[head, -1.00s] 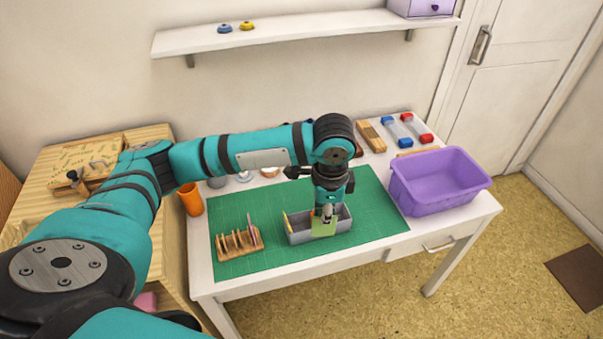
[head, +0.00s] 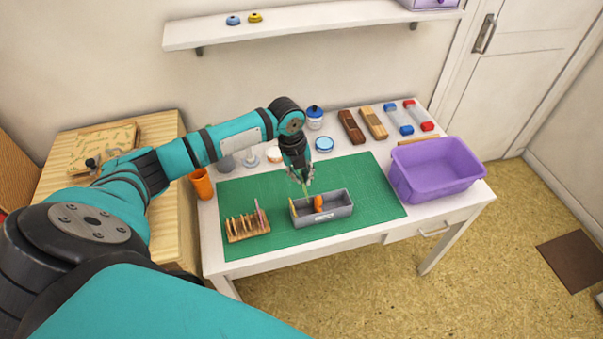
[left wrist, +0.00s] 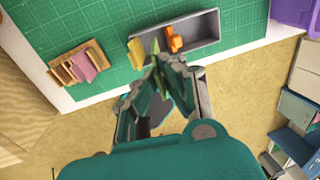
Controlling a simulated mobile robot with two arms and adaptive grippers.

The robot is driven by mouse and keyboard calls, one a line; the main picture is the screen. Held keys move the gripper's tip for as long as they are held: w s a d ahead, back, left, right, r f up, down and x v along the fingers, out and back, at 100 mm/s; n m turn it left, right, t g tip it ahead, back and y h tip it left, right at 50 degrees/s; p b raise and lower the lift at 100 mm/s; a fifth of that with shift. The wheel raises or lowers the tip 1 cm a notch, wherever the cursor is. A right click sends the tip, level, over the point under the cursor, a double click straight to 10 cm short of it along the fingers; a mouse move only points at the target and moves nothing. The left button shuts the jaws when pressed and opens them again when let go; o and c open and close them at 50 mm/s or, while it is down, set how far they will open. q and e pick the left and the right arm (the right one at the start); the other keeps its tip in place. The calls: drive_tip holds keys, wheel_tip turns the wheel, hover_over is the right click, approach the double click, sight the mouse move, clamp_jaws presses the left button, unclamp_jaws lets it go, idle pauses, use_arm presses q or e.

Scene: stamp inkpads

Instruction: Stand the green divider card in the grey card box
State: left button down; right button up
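The grey card box (head: 338,214) lies on the green mat; it also shows in the left wrist view (left wrist: 203,29). A yellow card (head: 293,208) stands at its left end, and an orange piece (head: 318,203) is inside, right of it. My left gripper (head: 305,184) points down over the left part of the box. It is shut on the green divider card (left wrist: 157,68), seen nearly edge-on between the fingers (left wrist: 160,66). The card is between the yellow card (left wrist: 137,52) and the orange piece (left wrist: 174,40) in that view. I cannot tell whether its lower edge is inside the box. My right gripper is out of view.
A wooden rack (head: 245,228) with a pink card stands left of the box. An orange cup (head: 202,184) is at the mat's left edge. A purple bin (head: 437,172) stands at the right. Jars and wooden blocks line the back. The mat right of the box is clear.

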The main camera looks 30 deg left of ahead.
use_arm(q)
drive_tip(key=shift+f+b, duration=0.55)
drive_tip(key=shift+f, duration=0.25)
wheel_tip(320, 180, down, 9)
drive_tip(key=b, duration=0.6)
drive_tip(key=shift+f, duration=0.2)
drive_tip(key=c, duration=1.4)
unclamp_jaws()
drive_tip(key=shift+r, duration=0.15)
